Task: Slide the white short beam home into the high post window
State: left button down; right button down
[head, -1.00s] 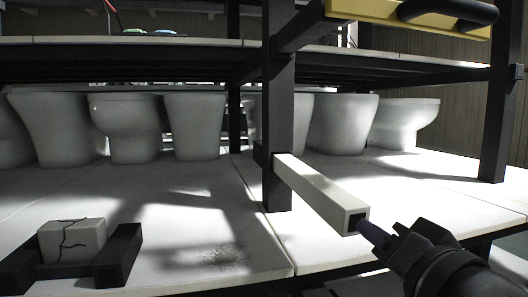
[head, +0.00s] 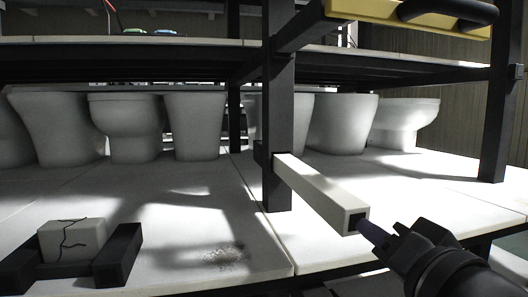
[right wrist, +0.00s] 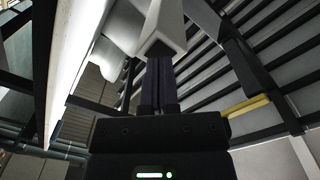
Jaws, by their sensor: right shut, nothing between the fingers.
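The white short beam (head: 318,192) runs out of the dark post (head: 278,110) toward me, its far end at the post's window and its near hollow end sticking out over the deck. How deep it sits in the window is hidden. My right gripper (head: 368,232) is shut, with its fingertips at the beam's near end. In the right wrist view the shut fingers (right wrist: 160,82) point at the beam's end (right wrist: 163,35); I cannot tell whether they touch it. My left gripper is not in view.
Several white toilet-shaped pieces (head: 125,125) stand behind the post on the pale deck (head: 190,235). A cracked white block (head: 73,240) sits between dark bars at lower left. A yellow part (head: 410,18) with a black handle is on the upper right. Another dark post (head: 497,120) stands at right.

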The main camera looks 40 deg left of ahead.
jog(key=shift+w+a, duration=0.1)
jog(key=shift+a, duration=0.05)
dwell(0.5)
jog(key=shift+w+a, duration=0.3)
jog(key=shift+a, duration=0.05)
jog(key=shift+p, duration=0.3)
jog(key=shift+w+a, duration=0.25)
jog(key=shift+a, duration=0.05)
jog(key=p+v, duration=0.1)
jog(key=v, duration=0.3)
jog(key=shift+s+d, duration=0.15)
jog(key=shift+s, duration=0.05)
dwell(0.3)
